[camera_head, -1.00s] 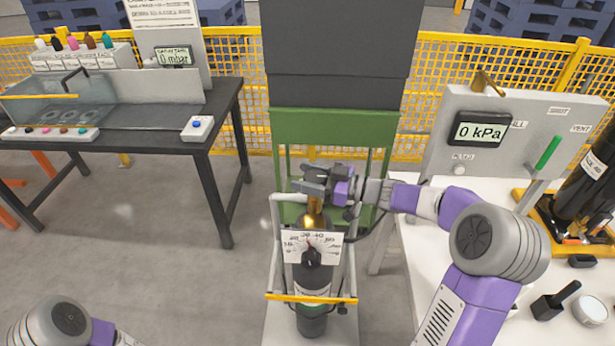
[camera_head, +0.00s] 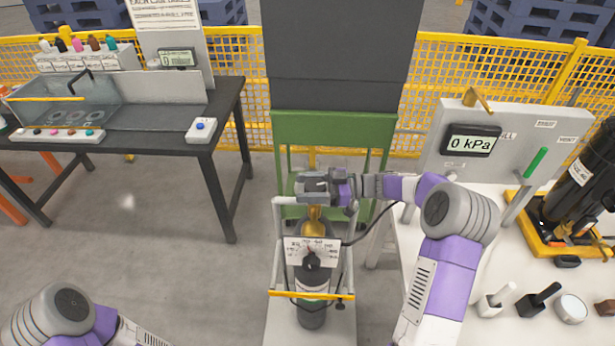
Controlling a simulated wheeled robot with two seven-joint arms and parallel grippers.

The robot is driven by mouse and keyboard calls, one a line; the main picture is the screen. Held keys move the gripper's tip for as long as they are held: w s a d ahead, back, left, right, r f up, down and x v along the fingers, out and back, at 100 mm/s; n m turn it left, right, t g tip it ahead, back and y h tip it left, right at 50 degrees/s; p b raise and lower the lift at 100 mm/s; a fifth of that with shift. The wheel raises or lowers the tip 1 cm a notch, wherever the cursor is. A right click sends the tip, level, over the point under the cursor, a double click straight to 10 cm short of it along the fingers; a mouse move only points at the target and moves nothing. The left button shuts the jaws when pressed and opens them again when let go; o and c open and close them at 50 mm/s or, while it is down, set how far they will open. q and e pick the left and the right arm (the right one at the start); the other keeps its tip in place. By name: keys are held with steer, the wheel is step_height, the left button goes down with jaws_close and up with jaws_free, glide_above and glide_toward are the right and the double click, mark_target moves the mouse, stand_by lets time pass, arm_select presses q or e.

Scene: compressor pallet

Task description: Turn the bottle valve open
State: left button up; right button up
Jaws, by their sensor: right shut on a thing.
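A dark gas bottle (camera_head: 312,315) stands upright in a grey frame with a yellow bar, at the lower middle. Its neck has a brass valve (camera_head: 314,222), and a white dial plate (camera_head: 311,252) with a black knob sits in front. My right gripper (camera_head: 314,186) is at the top of the bottle, shut on the valve's top, which the fingers mostly hide. The dial's numbers are too small to read. My left arm shows at the lower left, but its gripper is out of view.
A green stand (camera_head: 285,130) with a dark box on it is right behind the bottle. A white table (camera_head: 480,240) at the right holds a panel reading 0 kPa (camera_head: 471,141) and small tools. A black bench (camera_head: 150,135) stands at the left.

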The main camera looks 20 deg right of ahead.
steer(key=shift+s+n+g+y+p, duration=0.15)
steer(key=shift+n+g+y+p, duration=0.15)
steer(key=shift+n+g+p, duration=0.8)
steer(key=shift+g+b, duration=0.35)
steer(key=shift+g, duration=0.05)
steer(key=o, duration=1)
steer(key=shift+c, duration=0.2)
steer(key=s+d, duration=0.1)
steer(key=d, duration=0.6)
steer(key=shift+s+d+p, duration=0.2)
steer(key=shift+p, duration=0.1)
